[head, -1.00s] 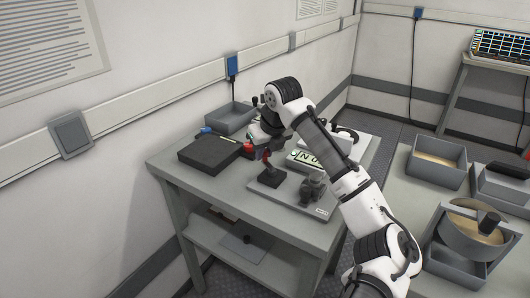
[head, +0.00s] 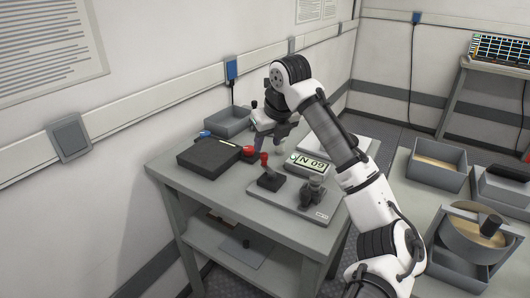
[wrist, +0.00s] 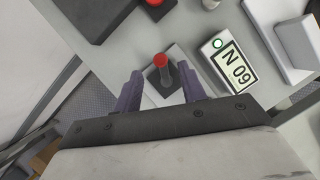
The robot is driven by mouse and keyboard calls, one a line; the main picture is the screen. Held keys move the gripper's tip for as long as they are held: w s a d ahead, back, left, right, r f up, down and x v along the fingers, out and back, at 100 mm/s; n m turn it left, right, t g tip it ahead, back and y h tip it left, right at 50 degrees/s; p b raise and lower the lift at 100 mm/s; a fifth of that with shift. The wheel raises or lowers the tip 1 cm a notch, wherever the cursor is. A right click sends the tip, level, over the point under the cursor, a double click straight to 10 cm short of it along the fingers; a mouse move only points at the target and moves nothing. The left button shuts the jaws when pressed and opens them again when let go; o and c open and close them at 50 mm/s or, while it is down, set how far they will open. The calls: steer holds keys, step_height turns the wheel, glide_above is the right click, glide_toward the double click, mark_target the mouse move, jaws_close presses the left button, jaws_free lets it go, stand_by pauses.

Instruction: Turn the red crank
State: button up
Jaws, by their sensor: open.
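The red crank (head: 264,161) is a short upright handle with a red top on a black block, on a grey base plate on the table. In the wrist view the red crank (wrist: 161,62) shows in line with the gap between my fingers, just beyond the fingertips. My gripper (wrist: 162,84) is open with nothing held. In the head view my gripper (head: 276,142) hangs above and behind the crank, apart from it. A display box (head: 307,164) reading 60 N with a lit green lamp stands right of the crank.
A dark clamp-like fixture (head: 313,190) stands at the plate's right end. The table's front left is bare.

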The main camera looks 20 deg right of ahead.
steer(key=v, duration=0.7)
steer(key=shift+r, duration=0.45)
steer(key=shift+a, duration=0.1)
